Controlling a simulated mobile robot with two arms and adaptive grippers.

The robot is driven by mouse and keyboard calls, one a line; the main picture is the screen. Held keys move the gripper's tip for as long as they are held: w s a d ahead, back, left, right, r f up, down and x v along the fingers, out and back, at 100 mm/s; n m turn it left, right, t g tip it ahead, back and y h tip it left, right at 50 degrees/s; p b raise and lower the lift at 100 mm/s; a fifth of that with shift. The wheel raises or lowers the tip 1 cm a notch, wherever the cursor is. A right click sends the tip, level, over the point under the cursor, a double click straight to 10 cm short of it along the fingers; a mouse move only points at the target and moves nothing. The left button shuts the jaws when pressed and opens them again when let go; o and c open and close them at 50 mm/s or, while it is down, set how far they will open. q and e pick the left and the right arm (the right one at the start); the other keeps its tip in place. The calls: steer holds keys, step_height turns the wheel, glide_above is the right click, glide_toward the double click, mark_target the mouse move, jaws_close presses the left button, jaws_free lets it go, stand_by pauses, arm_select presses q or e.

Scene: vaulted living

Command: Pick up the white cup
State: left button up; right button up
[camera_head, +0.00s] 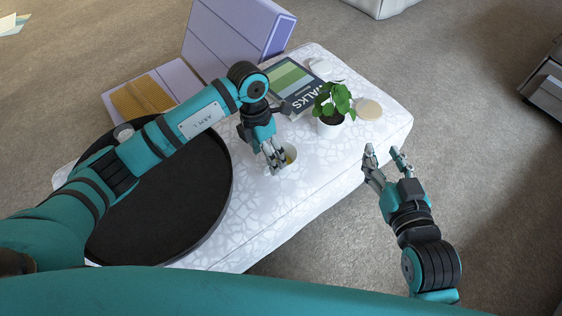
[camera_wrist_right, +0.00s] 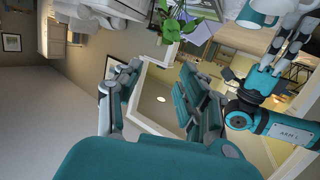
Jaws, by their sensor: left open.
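The white cup (camera_head: 292,151) stands on the pale patterned ottoman, near its middle, with some yellow showing at it. My left gripper (camera_head: 277,165) is open, its fingers pointing down over the near left side of the cup and hiding part of it. I cannot tell whether they touch it. My left gripper also shows at the upper right of the right wrist view (camera_wrist_right: 285,50). My right gripper (camera_head: 384,152) is open and empty, off the right side of the ottoman. Its two fingers stand apart in the right wrist view (camera_wrist_right: 160,90).
On the ottoman (camera_head: 315,195) are a potted plant (camera_head: 331,120), a book (camera_head: 293,85), a round tan disc (camera_head: 369,110) and a large black round tray (camera_head: 190,215). A lilac box-like object (camera_head: 235,38) is behind. Carpet (camera_head: 465,110) is clear at right.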

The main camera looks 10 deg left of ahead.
arm_select(q)
steer(key=f, duration=0.2)
steer(key=f+b, duration=0.1)
steer(key=f, duration=0.1)
steer(key=shift+s+d, duration=0.25)
steer(key=shift+s, duration=0.15)
steer(key=shift+f, duration=0.15)
arm_select(e)
step_height(320, 180, up, 6)
steer(key=a+t+y, duration=0.1)
steer(key=t, duration=0.2)
steer(key=shift+w+t, duration=0.3)
steer(key=shift+t, duration=0.1)
arm_select(q)
jaws_close()
